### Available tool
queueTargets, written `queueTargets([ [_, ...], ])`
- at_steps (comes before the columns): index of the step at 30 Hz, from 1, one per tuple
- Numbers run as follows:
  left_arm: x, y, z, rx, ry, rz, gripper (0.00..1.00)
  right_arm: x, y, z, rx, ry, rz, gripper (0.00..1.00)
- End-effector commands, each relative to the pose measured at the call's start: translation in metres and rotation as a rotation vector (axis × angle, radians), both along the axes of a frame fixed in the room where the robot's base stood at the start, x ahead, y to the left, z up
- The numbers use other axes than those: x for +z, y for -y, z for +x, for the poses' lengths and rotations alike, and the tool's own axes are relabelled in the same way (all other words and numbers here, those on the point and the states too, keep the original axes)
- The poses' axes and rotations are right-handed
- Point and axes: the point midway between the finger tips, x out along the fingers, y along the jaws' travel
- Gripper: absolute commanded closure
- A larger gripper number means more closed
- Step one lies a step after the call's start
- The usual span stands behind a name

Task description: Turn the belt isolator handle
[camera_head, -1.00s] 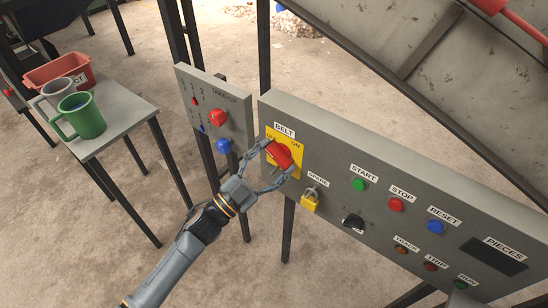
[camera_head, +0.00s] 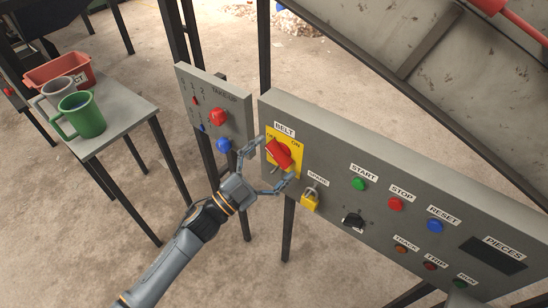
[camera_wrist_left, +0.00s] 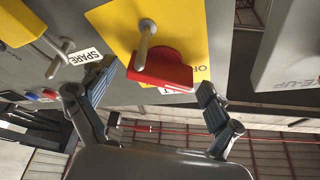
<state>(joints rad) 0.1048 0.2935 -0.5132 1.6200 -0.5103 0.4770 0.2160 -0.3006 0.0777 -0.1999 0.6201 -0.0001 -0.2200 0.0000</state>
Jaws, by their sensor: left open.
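The belt isolator handle (camera_head: 281,154) is red and sits on a yellow plate (camera_head: 299,169) under the BELT label. In the head view it lies at a slant, from upper left to lower right, below the OFF and ON marks. The red handle (camera_wrist_left: 160,70) also shows in the left wrist view, with a thin metal rod in front of it. My left gripper (camera_head: 276,162) is open, its fingers apart on either side of the handle. In the left wrist view the fingers (camera_wrist_left: 156,82) show gaps to the handle. My right gripper is not in view.
A yellow padlock (camera_head: 311,200) hangs by the SPARE label, just right of my gripper. The grey panel (camera_head: 325,150) carries several buttons and a black knob (camera_head: 353,222). The TAKE-UP panel (camera_head: 203,88) stands close on the left. A small table (camera_head: 128,118) holds mugs and a red bin.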

Motion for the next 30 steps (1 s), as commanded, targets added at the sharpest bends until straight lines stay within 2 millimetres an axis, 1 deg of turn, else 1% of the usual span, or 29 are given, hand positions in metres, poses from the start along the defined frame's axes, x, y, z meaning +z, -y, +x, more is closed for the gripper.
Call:
queueTargets([
  [5, -0.001, -0.002, -0.001, 0.000, -0.001, 0.000, 0.09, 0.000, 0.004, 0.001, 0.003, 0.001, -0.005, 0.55],
  [8, -0.005, -0.009, -0.007, 0.001, -0.003, 0.001, 0.09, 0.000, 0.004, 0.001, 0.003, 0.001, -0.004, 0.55],
  [21, -0.032, -0.071, -0.061, 0.001, -0.004, 0.002, 0.09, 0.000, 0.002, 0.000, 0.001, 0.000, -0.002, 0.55],
  [25, -0.036, -0.082, -0.070, 0.000, -0.002, 0.001, 0.09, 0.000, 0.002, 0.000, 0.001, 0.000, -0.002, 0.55],
  [30, -0.037, -0.087, -0.074, 0.000, 0.000, 0.000, 0.09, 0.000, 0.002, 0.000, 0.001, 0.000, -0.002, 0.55],
])
